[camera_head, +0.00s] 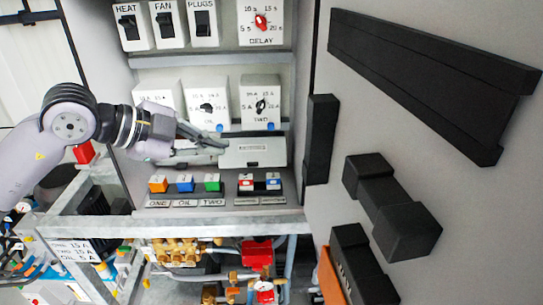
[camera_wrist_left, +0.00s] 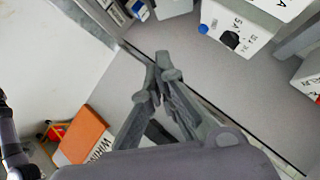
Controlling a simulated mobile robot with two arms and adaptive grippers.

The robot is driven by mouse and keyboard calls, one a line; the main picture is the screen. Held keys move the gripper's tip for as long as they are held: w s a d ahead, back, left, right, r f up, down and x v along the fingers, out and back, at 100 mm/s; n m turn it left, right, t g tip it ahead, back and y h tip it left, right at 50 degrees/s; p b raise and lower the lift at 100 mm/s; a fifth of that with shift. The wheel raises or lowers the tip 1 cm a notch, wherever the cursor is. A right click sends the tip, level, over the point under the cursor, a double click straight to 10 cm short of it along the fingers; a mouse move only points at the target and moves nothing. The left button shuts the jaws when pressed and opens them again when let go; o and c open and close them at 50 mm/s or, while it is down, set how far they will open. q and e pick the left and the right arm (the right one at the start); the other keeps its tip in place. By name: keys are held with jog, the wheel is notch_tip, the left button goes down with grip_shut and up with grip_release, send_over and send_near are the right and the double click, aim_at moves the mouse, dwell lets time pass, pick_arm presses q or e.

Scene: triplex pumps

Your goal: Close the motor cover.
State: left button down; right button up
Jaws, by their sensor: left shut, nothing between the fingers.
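A pale grey flap (camera_head: 253,158), which looks like the motor cover, juts out below the dial labelled TWO (camera_head: 261,103). It lies lowered, so the dials above it are uncovered. My left gripper (camera_head: 222,147) comes in from the left with its fingers together and empty. Its tips are at the flap's left part in the picture; I cannot tell whether they touch. The gripper and wrist hide part of the area below the other dials (camera_head: 207,107). In the left wrist view the closed fingertips (camera_wrist_left: 163,65) show in the middle. My right gripper is not in view.
Heat, fan and plugs switches (camera_head: 164,22) and a delay dial (camera_head: 262,22) sit above. Coloured buttons (camera_head: 185,184) line the shelf below. A grey panel with black handles (camera_head: 400,212) stands at right. A metal frame rail (camera_head: 170,222) crosses in front, above pipes.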

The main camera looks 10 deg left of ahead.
aim_at(252, 151)
pick_arm(q)
jog(key=w+d+f+p, duration=0.4)
jog(key=w+f+p, duration=0.1)
jog(key=w+f, duration=0.3)
jog(key=shift+w+f+n+p, duration=0.25)
jog(key=shift+n+p, duration=0.05)
jog(key=shift+n, duration=0.1)
jog(key=shift+d, duration=0.1)
jog(key=f+t+b, duration=0.1)
jog(key=b, duration=0.3)
jog(key=f+m+t+b, duration=0.1)
jog(key=b, duration=0.4)
jog(key=f+m+t+b, duration=0.1)
jog(key=f+b, duration=0.1)
jog(key=b, duration=0.3)
jog(key=shift+w, duration=0.35)
jog(key=shift+r+t, duration=0.15)
jog(key=shift+t, duration=0.15)
jog(key=shift+r, duration=0.15)
